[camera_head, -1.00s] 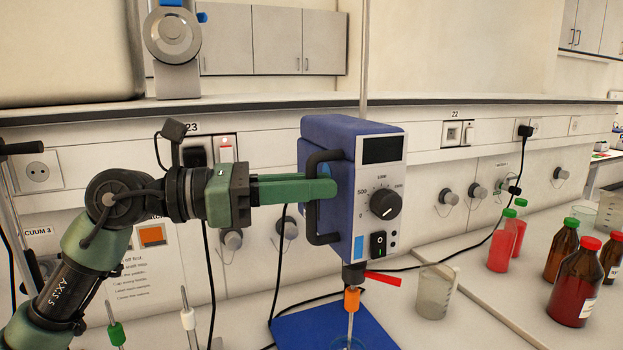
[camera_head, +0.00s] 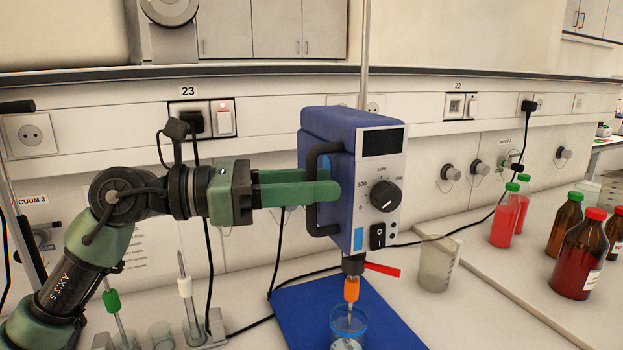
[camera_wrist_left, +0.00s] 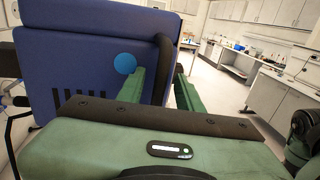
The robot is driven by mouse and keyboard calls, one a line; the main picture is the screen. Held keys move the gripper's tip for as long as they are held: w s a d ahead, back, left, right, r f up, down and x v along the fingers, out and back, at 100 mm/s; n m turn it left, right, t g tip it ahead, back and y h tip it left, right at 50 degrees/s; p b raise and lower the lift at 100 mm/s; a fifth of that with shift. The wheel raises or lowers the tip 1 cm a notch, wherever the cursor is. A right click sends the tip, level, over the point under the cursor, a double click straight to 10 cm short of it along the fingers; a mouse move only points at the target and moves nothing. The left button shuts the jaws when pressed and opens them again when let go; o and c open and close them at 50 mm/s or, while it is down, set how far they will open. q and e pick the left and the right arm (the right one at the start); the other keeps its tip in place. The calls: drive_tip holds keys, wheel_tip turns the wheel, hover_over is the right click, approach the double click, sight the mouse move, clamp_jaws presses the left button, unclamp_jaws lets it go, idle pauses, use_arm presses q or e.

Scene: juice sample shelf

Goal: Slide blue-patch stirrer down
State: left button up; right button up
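The stirrer (camera_head: 330,130) is a blue box with a grey dial panel and a light-blue patch (camera_head: 358,238) at its lower front. It hangs on an upright rod (camera_head: 365,60). My left gripper (camera_head: 320,191) is closed around its black side handle (camera_head: 318,222), one finger on each side. In the left wrist view, the handle (camera_wrist_left: 163,60) stands between my fingers, beside a round blue disc on the housing. An orange-collared shaft (camera_head: 351,290) points down, its lower end within a glass beaker (camera_head: 349,322) on a blue base plate (camera_head: 300,312). My right gripper is out of view.
An empty beaker (camera_head: 437,264) stands right of the stirrer. Red-filled bottles (camera_head: 580,255) stand further right. A rack (camera_head: 213,326) with stirring rods is at the lower left. A black cable (camera_head: 450,235) crosses the bench behind. A red tab (camera_head: 383,270) sticks out below the stirrer.

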use_arm(q)
drive_tip(key=shift+a+r, duration=0.1)
drive_tip(key=shift+r, duration=0.1)
drive_tip(key=s+a+b, duration=0.1)
drive_tip(key=a+b, duration=0.1)
drive_tip(key=a, duration=0.5)
drive_tip(key=shift+s+a, duration=0.25)
drive_tip(key=shift+a, duration=0.05)
